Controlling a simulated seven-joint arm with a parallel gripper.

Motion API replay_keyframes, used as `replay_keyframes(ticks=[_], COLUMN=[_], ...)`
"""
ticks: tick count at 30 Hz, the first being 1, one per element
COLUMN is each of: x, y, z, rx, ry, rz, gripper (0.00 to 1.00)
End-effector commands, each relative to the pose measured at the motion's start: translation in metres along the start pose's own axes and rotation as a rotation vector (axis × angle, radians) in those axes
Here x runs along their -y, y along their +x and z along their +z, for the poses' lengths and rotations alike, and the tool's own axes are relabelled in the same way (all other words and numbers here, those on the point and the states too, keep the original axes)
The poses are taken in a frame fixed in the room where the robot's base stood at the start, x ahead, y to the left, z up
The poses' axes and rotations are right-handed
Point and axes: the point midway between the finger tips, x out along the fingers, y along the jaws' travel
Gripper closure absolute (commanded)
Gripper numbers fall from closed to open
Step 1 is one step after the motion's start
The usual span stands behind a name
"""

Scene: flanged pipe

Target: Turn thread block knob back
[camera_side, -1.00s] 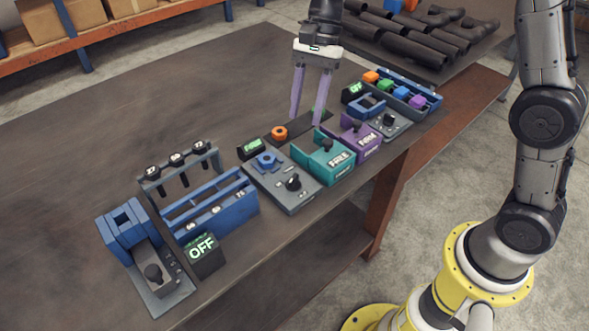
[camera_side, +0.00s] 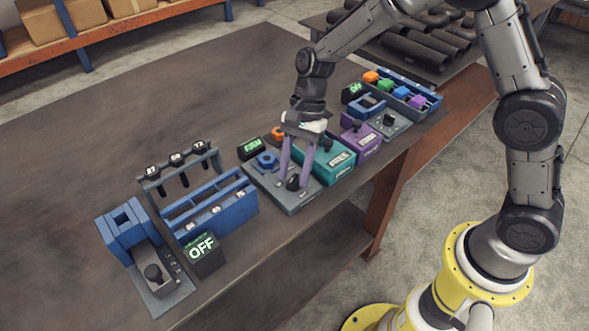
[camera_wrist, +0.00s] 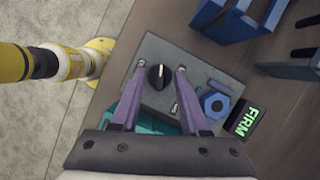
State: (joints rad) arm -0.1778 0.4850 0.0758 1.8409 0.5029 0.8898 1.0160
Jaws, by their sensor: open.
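The thread block is a grey plate (camera_side: 258,181) in the middle of the bench's row of fixtures. Its black knob (camera_side: 293,183) sits at the near right end of the plate; a blue hex nut piece (camera_side: 265,160) sits at the other end. My gripper (camera_side: 293,184) is low over the knob, with its purple fingers apart. In the wrist view the knob (camera_wrist: 158,77), with a pale pointer line, lies between the open fingertips of my gripper (camera_wrist: 160,71), with gaps on both sides. The hex nut (camera_wrist: 214,104) is right of the fingers. I cannot tell the fingertip height exactly.
A teal block (camera_side: 330,160) and a purple block (camera_side: 361,138) stand to the right. A blue rack (camera_side: 215,208) and an OFF display (camera_side: 204,254) stand to the left. The bench behind is clear.

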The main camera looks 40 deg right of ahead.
Motion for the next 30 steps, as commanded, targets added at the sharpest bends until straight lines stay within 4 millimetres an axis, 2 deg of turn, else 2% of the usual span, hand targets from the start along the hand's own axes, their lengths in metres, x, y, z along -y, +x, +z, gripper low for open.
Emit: replay_keyframes(ticks=[8,15,16,30], x=[0.0000,0.0001,0.0001,0.0005], y=[0.0017,0.0014,0.0014,0.0011], z=[0.0000,0.0000,0.0000,0.0000], rx=[0.000,0.000,0.000,0.000], ry=[0.000,0.000,0.000,-0.024], rz=[0.000,0.000,0.000,0.009], gripper=[0.55,0.96,1.00,1.00])
